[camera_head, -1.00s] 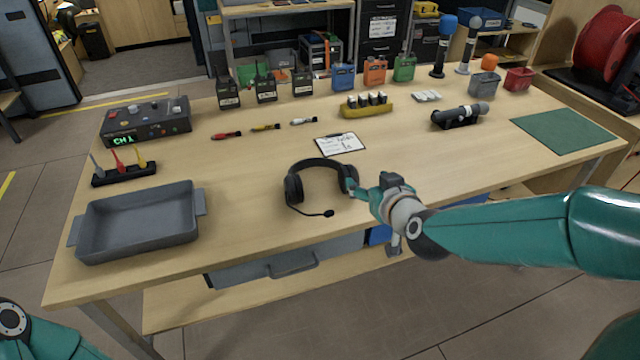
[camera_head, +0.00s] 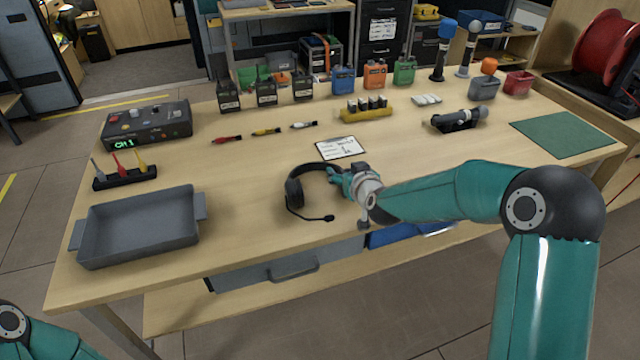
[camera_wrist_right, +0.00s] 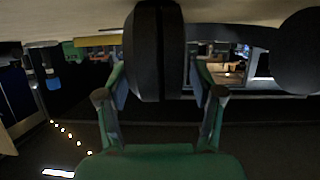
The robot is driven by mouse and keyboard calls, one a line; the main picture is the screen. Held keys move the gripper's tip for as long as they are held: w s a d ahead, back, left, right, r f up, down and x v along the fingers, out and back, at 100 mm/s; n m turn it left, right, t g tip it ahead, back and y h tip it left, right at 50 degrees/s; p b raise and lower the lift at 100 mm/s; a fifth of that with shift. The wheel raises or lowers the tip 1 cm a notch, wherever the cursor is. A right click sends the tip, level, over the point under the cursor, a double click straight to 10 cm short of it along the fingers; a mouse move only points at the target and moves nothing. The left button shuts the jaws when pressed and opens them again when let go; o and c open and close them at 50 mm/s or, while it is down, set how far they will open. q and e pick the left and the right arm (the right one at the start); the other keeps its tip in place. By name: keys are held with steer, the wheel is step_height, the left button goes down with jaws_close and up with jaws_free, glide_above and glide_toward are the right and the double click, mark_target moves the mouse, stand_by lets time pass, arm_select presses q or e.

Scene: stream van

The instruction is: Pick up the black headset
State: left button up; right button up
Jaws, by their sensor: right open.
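The black headset (camera_head: 294,192) lies on the wooden table with its microphone boom toward the front edge. My right gripper (camera_head: 338,180) is at its right ear cup and hides most of that side in the head view. In the right wrist view a black ear cup of the headset (camera_wrist_right: 156,50) stands between the two fingers of my right gripper (camera_wrist_right: 160,85). The fingers are apart, one on each side of the cup, with gaps showing. My left gripper is out of view; only part of my left arm shows at bottom left.
A grey tray (camera_head: 138,255) stands left of the headset. A clipboard (camera_head: 340,148) lies just behind it. A yellow battery holder (camera_head: 365,114), several radios and a black flashlight (camera_head: 458,119) stand farther back. The wooden tabletop (camera_head: 235,170) between tray and headset is clear.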

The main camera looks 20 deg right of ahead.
steer(key=shift+w, duration=0.2)
jaws_close()
stand_by(0.4)
